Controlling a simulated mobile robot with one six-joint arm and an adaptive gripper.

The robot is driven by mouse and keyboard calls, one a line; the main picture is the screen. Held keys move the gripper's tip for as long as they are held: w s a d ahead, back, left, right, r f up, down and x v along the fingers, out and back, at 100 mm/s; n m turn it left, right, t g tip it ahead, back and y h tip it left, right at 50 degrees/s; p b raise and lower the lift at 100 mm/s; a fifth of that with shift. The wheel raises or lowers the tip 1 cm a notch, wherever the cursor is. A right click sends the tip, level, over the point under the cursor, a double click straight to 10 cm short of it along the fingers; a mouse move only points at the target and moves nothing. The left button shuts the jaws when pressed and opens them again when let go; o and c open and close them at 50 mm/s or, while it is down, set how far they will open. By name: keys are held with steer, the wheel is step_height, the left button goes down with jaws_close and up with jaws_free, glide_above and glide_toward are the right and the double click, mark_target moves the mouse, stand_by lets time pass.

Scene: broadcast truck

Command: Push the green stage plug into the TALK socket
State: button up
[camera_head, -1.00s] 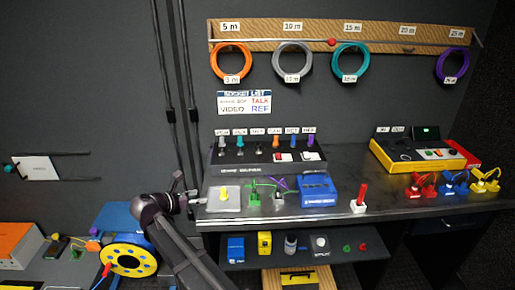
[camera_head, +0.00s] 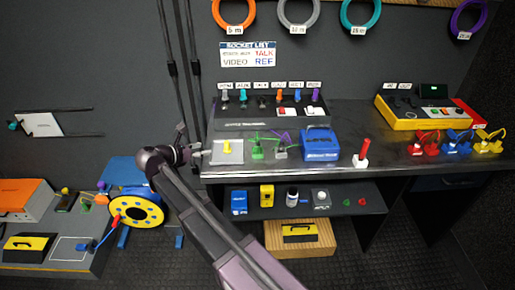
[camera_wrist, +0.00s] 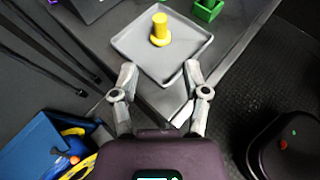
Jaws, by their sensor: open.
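The green plug (camera_head: 257,150) stands in a green holder on the bench, right of a grey tray (camera_head: 216,157). In the wrist view only a green block (camera_wrist: 207,10) shows at the top edge. The black stage box (camera_head: 228,116) stands behind, with a row of labels and several coloured plugs. The third label (camera_head: 261,85) seems to read TALK, but it is too small to be sure; the place under it looks dark. My gripper (camera_head: 203,152) is at the tray's left edge. In the wrist view my gripper (camera_wrist: 160,68) is open and empty, with its fingers by the tray's near corner.
A yellow peg (camera_wrist: 160,28) stands in the tray. A grey plug (camera_head: 281,151), a blue case (camera_head: 320,145) and a red-handled tool (camera_head: 364,153) stand farther right. A cable reel (camera_head: 137,211) stands low on the left.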

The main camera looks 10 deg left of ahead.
steer(key=shift+o, duration=0.7)
steer(key=shift+w+d+r+m+g+p, duration=0.3)
steer(key=shift+w+d+m+p, duration=0.2)
steer(key=shift+p, duration=0.2)
steer(key=w+d+r+m+g+y+p, duration=0.2)
steer(key=w+d+m+g+p, duration=0.4)
steer(key=d+m+p, duration=0.35)
step_height(320, 180, up, 7)
steer(key=m+g+y+p, duration=0.5)
steer(key=m+p, duration=0.5)
steer(key=m, duration=0.2)
glide_above(257, 142)
steer(key=shift+f, duration=0.1)
steer(key=shift+f, duration=0.1)
step_height(257, 142, down, 8)
steer(key=b, duration=0.8)
steer(key=shift+f+b, duration=0.25)
steer(key=shift+b, duration=0.05)
